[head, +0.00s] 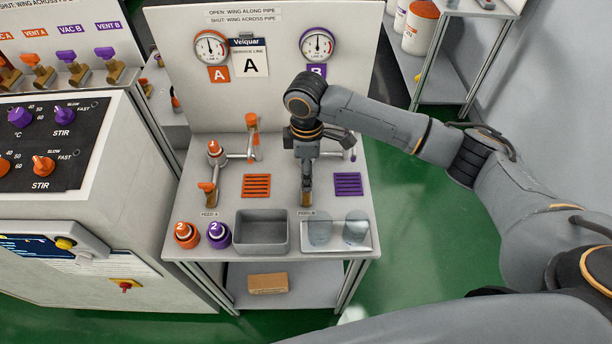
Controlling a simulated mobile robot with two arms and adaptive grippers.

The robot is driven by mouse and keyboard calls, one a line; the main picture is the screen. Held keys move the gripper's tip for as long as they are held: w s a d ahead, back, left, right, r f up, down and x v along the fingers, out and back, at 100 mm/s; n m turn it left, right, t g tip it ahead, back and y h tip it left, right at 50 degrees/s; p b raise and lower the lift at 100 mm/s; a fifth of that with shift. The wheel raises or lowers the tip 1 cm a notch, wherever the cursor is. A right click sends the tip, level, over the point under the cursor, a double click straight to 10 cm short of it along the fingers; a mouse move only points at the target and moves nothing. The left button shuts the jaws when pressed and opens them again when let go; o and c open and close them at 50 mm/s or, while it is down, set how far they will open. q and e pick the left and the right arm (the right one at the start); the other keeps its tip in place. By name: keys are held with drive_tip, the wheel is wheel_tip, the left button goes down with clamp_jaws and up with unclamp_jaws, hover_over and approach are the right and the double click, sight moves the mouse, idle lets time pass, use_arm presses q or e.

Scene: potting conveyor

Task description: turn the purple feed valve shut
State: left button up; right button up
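The purple feed valve stands behind the FEED B label (307,213) on the bench. Only its brass body (306,199) shows; its purple wing is hidden by my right gripper, so I cannot tell how the wing lies. My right gripper (306,182) points down directly over this valve. Its fingers look close together at the wing, but I cannot tell whether they grip it. My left gripper is not in view. The backboard sign (245,14) says open is wing along pipe and shut is wing across pipe.
The orange feed valve (208,188) stands to the left. Orange (186,234) and purple (218,234) capped bottles, a grey bin (261,235) and a white tray (350,245) with two clear cups line the front edge. Gauges (318,45) hang on the backboard.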

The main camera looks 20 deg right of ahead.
wheel_tip(320, 180, down, 2)
drive_tip(key=shift+s+f, duration=0.1)
drive_tip(key=shift+f, duration=0.9)
drive_tip(key=shift+c, duration=0.7)
drive_tip(key=c, duration=1)
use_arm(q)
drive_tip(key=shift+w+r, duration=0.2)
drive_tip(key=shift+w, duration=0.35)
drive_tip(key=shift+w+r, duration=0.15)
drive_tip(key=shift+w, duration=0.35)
